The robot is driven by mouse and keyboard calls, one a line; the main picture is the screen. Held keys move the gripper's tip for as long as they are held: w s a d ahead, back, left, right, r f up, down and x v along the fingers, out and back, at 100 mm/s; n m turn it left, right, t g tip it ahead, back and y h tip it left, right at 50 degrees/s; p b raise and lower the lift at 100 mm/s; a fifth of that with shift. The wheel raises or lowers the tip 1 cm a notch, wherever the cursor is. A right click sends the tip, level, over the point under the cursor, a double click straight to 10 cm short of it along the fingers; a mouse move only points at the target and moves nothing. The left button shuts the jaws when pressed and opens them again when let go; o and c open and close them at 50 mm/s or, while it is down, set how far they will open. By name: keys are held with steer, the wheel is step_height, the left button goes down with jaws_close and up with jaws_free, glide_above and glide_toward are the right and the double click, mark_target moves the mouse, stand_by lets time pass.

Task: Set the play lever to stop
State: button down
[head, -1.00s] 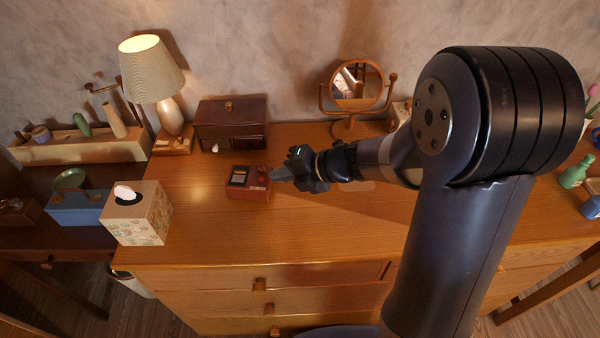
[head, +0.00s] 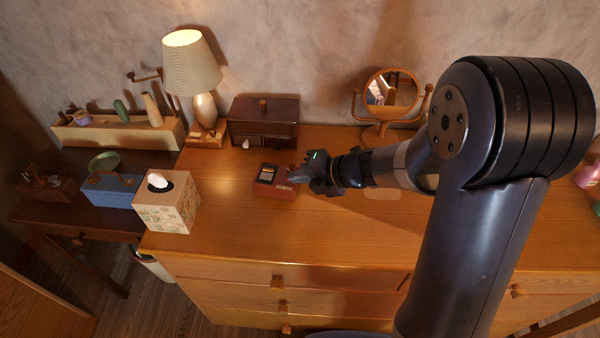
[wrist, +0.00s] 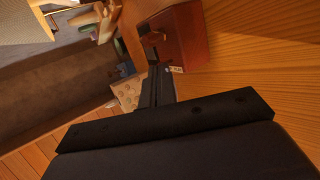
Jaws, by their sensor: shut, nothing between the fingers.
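A small dark-red player box (head: 266,190) with a dark window on top sits on the wooden dresser. My gripper (head: 292,179) is shut and empty at the right side of the box. In the wrist view the shut fingertips (wrist: 157,72) are close to the box's near edge, beside the label. I cannot tell whether they touch it. The lever's setting is not readable.
A tissue box (head: 168,208) stands left of the player on the dresser (head: 235,235). A lamp (head: 204,108), a dark wooden chest (head: 263,122) and a round mirror (head: 391,92) stand behind. The dresser top in front of the player is clear.

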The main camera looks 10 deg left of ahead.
steer(key=shift+a+r+h+p, duration=0.35)
steer(key=shift+h+p, duration=0.25)
steer(key=shift+p, duration=1.6)
steer(key=r+h+p, duration=0.1)
steer(key=p, duration=0.5)
steer(key=shift+a+g+h, duration=0.3)
steer(key=shift+a+h, duration=0.1)
steer(key=shift+a+f+h+p, duration=0.2)
steer(key=shift+h+p, duration=0.1)
steer(key=shift+p, duration=0.5)
steer(key=shift+a, duration=0.1)
steer(key=shift+w+a+f+p, duration=0.1)
steer(key=shift+a+p, duration=0.1)
steer(key=shift+p, duration=0.15)
steer(key=shift+r+p, duration=0.9)
steer(key=shift+p, duration=0.05)
